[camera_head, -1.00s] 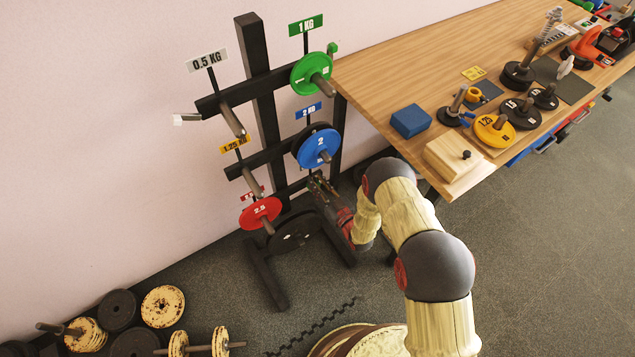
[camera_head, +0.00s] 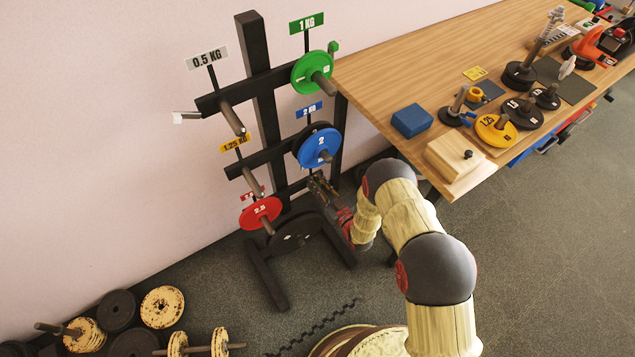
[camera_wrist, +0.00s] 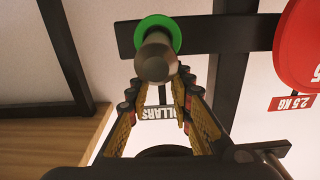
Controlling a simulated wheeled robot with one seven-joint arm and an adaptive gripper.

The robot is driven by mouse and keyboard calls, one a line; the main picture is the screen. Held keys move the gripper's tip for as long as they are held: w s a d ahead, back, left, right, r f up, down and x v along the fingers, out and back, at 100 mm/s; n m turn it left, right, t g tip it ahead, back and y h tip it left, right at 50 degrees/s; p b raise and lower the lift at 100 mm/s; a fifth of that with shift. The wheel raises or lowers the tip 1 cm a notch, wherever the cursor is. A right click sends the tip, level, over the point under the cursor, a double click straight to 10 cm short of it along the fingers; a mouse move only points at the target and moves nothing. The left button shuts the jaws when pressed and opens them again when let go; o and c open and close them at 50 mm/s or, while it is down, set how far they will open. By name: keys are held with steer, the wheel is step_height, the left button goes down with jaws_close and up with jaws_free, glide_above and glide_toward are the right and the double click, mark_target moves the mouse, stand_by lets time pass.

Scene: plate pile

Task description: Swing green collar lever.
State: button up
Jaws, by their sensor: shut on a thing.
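In the wrist view, the green collar (camera_wrist: 177,34) shows as a green ring around a grey peg (camera_wrist: 154,60) on a dark rack bar. The peg's rounded end points towards the camera and hides part of the collar. My gripper (camera_wrist: 160,78) has its fingertips right at the collar, just below the peg end in the picture. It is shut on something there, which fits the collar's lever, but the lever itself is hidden. In the head view, my gripper (camera_head: 320,183) is at the rack's lower right, below the blue plate; the collar cannot be made out there.
The weight rack holds a green plate (camera_head: 311,71), a blue plate (camera_head: 317,148) and a red plate (camera_head: 260,212). The wooden workbench (camera_head: 400,60) stands to the right, close to my arm. Loose weights (camera_head: 163,306) lie at the lower left. A collars sign (camera_wrist: 157,113) shows between my fingers.

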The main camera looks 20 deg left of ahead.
steer(key=shift+o, duration=0.2)
steer(key=shift+f+b, duration=0.5)
steer(key=shift+f, duration=0.1)
stand_by(0.4)
steer(key=shift+w+a+b, duration=0.15)
steer(key=shift+b, duration=0.2)
stand_by(0.5)
steer(key=shift+f+b, duration=0.2)
steer(key=shift+b, duration=0.1)
steer(key=shift+o, duration=0.4)
steer(key=shift+f+b, duration=0.35)
steer(key=shift+f, duration=0.05)
steer(key=shift+o, duration=0.3)
steer(key=o, duration=0.8)
steer(key=shift+w+r, duration=0.1)
steer(key=shift+r, duration=0.05)
steer(key=shift+o, duration=0.2)
steer(key=shift+a+r, duration=0.1)
